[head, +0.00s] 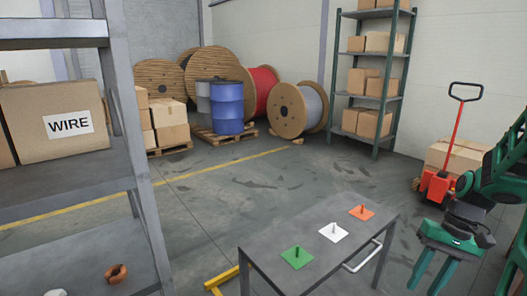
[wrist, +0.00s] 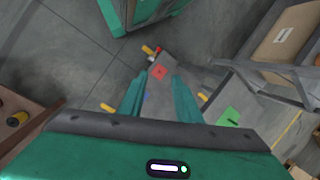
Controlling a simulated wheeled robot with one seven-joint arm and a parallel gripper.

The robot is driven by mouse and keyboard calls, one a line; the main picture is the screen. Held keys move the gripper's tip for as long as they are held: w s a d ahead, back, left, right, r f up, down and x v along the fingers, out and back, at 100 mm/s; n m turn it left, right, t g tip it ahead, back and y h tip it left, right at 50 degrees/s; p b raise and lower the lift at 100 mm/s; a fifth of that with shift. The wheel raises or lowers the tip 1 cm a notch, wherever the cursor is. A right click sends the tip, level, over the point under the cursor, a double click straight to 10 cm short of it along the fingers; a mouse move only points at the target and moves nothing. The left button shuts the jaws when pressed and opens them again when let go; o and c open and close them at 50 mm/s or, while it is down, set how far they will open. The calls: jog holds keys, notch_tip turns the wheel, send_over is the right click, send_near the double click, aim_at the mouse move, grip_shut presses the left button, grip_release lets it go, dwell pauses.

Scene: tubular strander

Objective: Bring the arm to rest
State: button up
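My gripper (head: 424,286) is at the lower right of the head view, pointing down, to the right of a grey table and apart from it. Its two green fingers are spread, with nothing held between them. In the wrist view my gripper (wrist: 160,78) also shows open. My green arm (head: 500,175) reaches in from the right edge of the head view and is bent at the elbow.
The grey table (head: 275,251) carries green (head: 297,258), white (head: 333,233) and orange (head: 361,213) plates with pegs. A grey shelf (head: 60,180) stands left. A red pallet jack (head: 437,187) stands behind my arm. Open floor (head: 235,190) lies beyond the table.

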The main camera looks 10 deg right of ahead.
jog(key=s+a+r+t+h, duration=0.1)
jog(key=s+a+r+h, duration=0.2)
jog(key=s+r, duration=0.4)
jog(key=s+a, duration=0.1)
jog(key=s, duration=0.3)
jog(key=shift+a+r+m, duration=0.2)
jog(key=shift+r+m, duration=0.1)
jog(key=shift+w+f, duration=0.25)
jog(key=shift+w, duration=0.3)
jog(key=shift+c, duration=0.3)
dwell(0.3)
